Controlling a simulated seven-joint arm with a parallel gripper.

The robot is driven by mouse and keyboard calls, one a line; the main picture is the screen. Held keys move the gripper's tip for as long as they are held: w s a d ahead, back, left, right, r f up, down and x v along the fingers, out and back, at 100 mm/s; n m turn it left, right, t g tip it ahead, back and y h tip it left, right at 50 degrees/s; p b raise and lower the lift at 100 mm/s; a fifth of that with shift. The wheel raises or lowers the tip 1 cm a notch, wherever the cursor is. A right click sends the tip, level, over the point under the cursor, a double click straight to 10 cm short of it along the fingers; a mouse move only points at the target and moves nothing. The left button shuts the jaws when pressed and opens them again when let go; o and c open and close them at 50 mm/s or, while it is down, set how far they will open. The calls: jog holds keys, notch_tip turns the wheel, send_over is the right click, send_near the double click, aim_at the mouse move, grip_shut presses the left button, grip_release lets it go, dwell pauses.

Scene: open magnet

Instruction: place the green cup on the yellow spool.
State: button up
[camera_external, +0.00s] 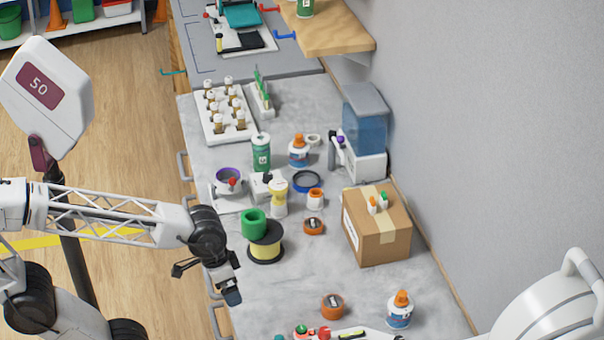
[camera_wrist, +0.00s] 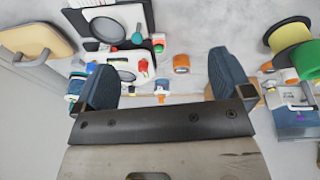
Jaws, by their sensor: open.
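The green cup (camera_external: 253,222) appears to rest on the top flange of the yellow spool (camera_external: 266,248), toward its left side in the external view. The spool has black flanges and stands on the grey counter. My gripper (camera_external: 207,283) is open and empty, to the left of the spool and nearer the camera, apart from both. In the wrist view, the spool (camera_wrist: 290,36) and the cup (camera_wrist: 306,60) show at the right edge, partly cut off. The cup meets the spool's flange there. Both fingers (camera_wrist: 163,82) are spread with nothing held between them.
Behind the spool are a yellow-and-white bottle (camera_external: 279,198), an orange tape roll (camera_external: 313,226) and a green can (camera_external: 261,152). A cardboard box (camera_external: 377,225) stands at right. A glue bottle (camera_external: 400,310) and another orange roll (camera_external: 333,306) are near the front. The counter between is clear.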

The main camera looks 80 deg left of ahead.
jog(key=shift+s+d+r+m+y, duration=0.2)
jog(key=shift+d+r+m+y, duration=0.1)
jog(key=shift+m, duration=0.4)
jog(key=shift+f, duration=0.1)
dwell(0.9)
